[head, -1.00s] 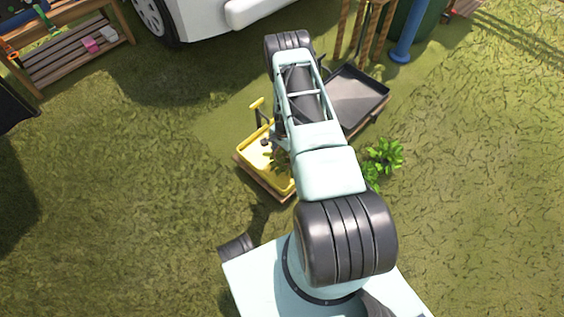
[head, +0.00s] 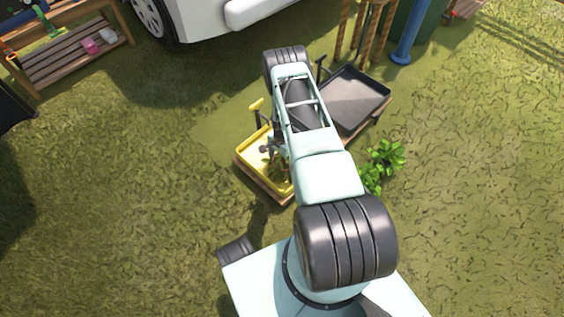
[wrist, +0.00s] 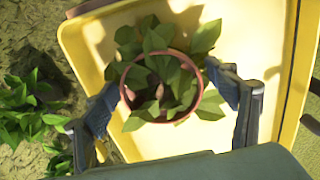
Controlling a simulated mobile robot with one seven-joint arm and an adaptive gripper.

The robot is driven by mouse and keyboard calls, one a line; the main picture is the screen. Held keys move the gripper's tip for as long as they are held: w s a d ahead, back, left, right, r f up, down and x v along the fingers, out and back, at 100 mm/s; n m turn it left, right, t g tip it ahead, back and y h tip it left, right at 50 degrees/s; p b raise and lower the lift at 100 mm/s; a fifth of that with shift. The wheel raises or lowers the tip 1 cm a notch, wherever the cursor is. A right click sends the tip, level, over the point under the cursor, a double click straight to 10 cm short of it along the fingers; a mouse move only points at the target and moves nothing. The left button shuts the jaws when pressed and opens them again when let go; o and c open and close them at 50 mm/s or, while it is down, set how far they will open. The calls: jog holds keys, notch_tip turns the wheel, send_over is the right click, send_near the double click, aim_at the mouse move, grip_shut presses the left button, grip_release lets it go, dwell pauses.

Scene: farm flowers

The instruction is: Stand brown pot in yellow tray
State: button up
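The brown pot (wrist: 198,104), with a leafy green plant in it, is between the two fingers of my gripper (wrist: 162,79) in the wrist view. The pot looks upright. The yellow tray (wrist: 82,45) lies under it, and I cannot tell whether the pot touches the tray's floor. In the head view the yellow tray (head: 247,161) is partly hidden by my arm, and my gripper (head: 270,150) shows only in part over it.
A black tray (head: 357,97) lies to the right of the yellow tray, beyond my arm. A green plant (head: 383,165) stands on the grass at the right. A yellow-handled tool (head: 256,106) is at the yellow tray's far edge. A wooden bench (head: 75,52) and white vehicle are farther off.

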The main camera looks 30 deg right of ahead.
aim_at(282, 164)
notch_tip(282, 164, up, 12)
jog(key=p, duration=0.4)
jog(key=shift+r, duration=0.2)
dwell(0.5)
